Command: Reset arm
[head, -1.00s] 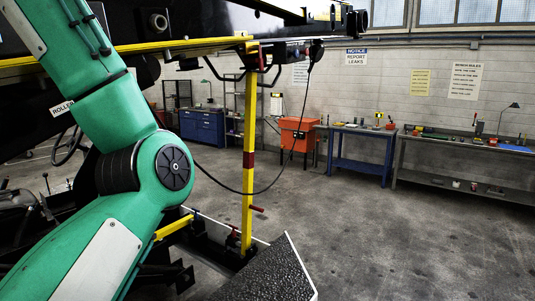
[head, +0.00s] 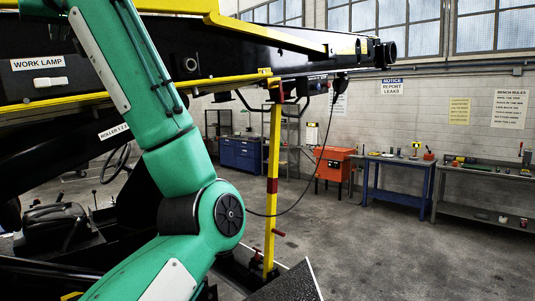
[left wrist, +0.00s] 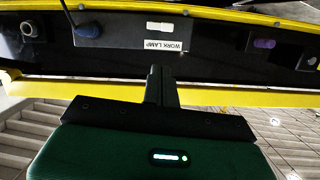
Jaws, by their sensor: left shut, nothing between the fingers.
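My left arm rises through the left half of the head view and leaves at the top; its gripper is not clear there. In the left wrist view my left gripper (left wrist: 162,74) is shut, its two dark fingers together and nothing between them. They point at the loader's black side panel (left wrist: 115,40), below the WORK LAMP label (left wrist: 160,43) in the picture. The label (head: 38,63) also shows in the head view, with a white switch (head: 50,82) under it. I cannot tell whether the fingertips touch the panel. My right gripper is not in view.
A yellow post (head: 272,180) stands under the boom, with a black cable hanging near it. A yellow rail (left wrist: 220,94) runs close to the left gripper. An orange cabinet (head: 335,163) and workbenches (head: 400,180) line the far wall. Open floor lies at right.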

